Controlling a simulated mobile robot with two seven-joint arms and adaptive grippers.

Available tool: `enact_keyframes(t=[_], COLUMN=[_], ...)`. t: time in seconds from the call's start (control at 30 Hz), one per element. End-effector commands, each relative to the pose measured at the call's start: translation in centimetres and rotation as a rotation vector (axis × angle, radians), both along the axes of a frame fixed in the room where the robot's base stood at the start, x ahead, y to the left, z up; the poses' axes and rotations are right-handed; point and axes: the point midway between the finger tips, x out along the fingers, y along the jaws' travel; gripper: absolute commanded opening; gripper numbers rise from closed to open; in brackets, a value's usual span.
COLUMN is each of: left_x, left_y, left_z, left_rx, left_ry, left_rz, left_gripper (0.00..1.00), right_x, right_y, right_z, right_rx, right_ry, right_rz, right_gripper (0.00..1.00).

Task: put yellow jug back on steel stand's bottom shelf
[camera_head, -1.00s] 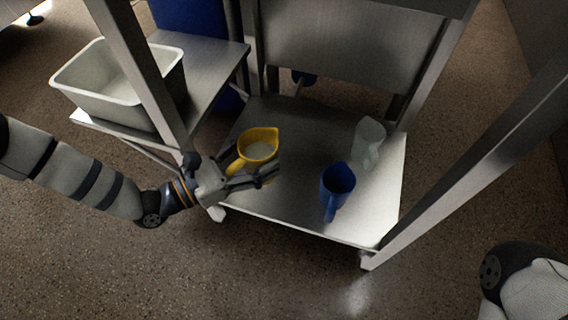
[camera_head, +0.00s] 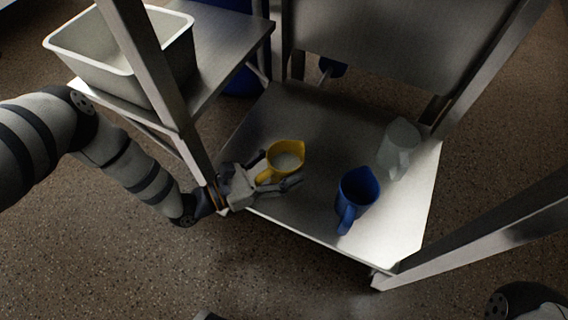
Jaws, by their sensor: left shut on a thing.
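The yellow jug (camera_head: 288,152) is upright over the left part of the steel stand's bottom shelf (camera_head: 300,110). Its open top faces my camera and the inside looks pale. My left gripper (camera_head: 277,173) reaches in from the left past the stand's front left leg and is shut on the jug at its handle side, with one finger on each side. I cannot tell whether the jug's base touches the shelf. My right gripper is not in view.
A blue jug (camera_head: 358,192) and a clear jug (camera_head: 399,148) stand on the shelf's right side. Stand legs (camera_head: 148,62) rise at the left and right (camera_head: 480,238). A grey-white tub (camera_head: 125,72) sits on a side table at left. The shelf's back middle is clear.

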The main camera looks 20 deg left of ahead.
Motion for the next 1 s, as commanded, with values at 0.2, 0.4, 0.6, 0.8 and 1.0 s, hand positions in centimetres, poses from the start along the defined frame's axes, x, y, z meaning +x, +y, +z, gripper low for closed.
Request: enact_keyframes(t=[0.2,0.4,0.6,0.8,1.0], left_x=[0.0,0.0,-0.7,-4.1,-5.8], left_y=[0.0,0.0,0.6,3.3,4.6], left_z=[-0.3,-0.2,0.2,0.2,0.1], left_rx=[0.000,0.000,0.001,0.001,-0.001], left_ry=[0.000,0.000,0.002,0.002,0.001], left_rz=[0.000,0.000,0.001,0.002,0.000], left_gripper=[0.82,0.82,0.82,0.82,0.82], right_x=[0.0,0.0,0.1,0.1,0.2], right_y=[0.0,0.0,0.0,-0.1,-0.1], right_z=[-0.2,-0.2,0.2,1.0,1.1], right_rx=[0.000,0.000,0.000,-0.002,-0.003], right_ry=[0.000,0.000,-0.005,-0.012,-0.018], right_rz=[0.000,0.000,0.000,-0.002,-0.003], right_gripper=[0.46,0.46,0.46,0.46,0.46])
